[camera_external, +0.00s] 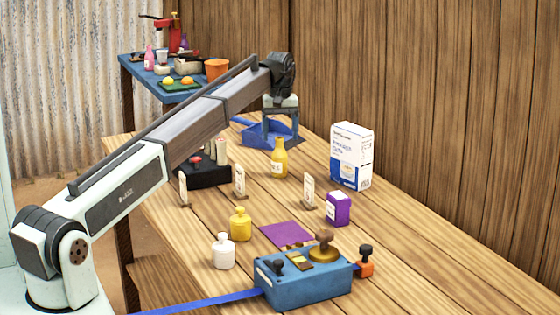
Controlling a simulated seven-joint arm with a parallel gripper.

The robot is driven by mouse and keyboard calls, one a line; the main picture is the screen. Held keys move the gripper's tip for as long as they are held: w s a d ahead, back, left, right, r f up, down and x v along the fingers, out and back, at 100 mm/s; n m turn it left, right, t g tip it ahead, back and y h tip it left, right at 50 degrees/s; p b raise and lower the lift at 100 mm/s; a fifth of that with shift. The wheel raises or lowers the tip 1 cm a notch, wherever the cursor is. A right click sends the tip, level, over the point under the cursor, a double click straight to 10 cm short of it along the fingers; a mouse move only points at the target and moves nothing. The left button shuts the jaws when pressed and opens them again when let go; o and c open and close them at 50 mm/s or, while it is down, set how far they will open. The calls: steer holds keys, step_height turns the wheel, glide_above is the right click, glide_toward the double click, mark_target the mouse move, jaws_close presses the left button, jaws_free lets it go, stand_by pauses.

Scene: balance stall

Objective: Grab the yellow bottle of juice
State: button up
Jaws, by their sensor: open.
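The yellow bottle of juice (279,160) stands upright on the wooden table, with a narrow neck and a pale label. My gripper (266,143) points down just to the left of and behind the bottle, over a blue tray-like thing (285,132). Its fingers are apart and I see nothing held between them. The fingertips are dark and partly blend with the blue thing, so I cannot tell the exact gap to the bottle.
A white box (351,156) and a purple container (338,208) stand to the right. A yellow weight-shaped piece (240,224), a white one (223,251) and a blue device (300,285) are in front.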

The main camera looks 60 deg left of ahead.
mark_target(280, 146)
steer(key=shift+s+f, duration=0.15)
steer(key=shift+f, duration=2.5)
steer(key=c, duration=1.3)
steer(key=shift+r, duration=0.15)
